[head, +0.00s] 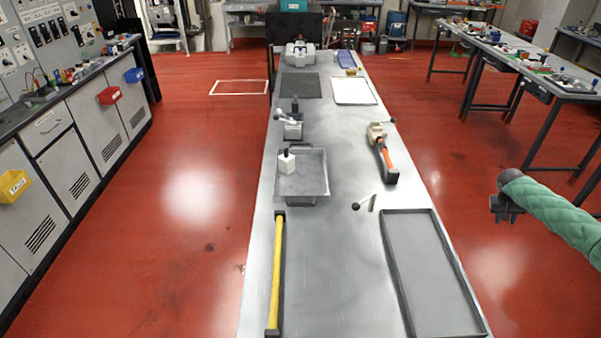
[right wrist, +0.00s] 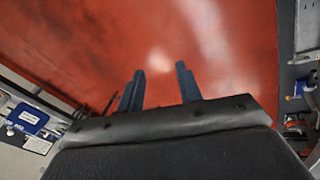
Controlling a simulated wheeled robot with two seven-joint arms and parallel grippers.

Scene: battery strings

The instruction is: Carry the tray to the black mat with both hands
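The grey metal tray (head: 313,178) sits on the long steel table, left of its middle, with a white block with a dark top (head: 287,162) in it. The black mat (head: 300,86) lies flat farther back on the same table, with nothing seen on it. My right gripper (head: 506,213) hangs over the red floor to the right of the table, well apart from the tray. In the right wrist view its two fingers (right wrist: 160,90) stand apart with nothing between them. My left gripper is not in view.
Between tray and mat stands a small metal device (head: 292,128). A yellow-handled bar (head: 276,270) lies in front of the tray. An orange-and-black tool (head: 384,158) and a shallow dark-rimmed tray (head: 432,280) are on the right. A white sheet (head: 353,91) lies beside the mat.

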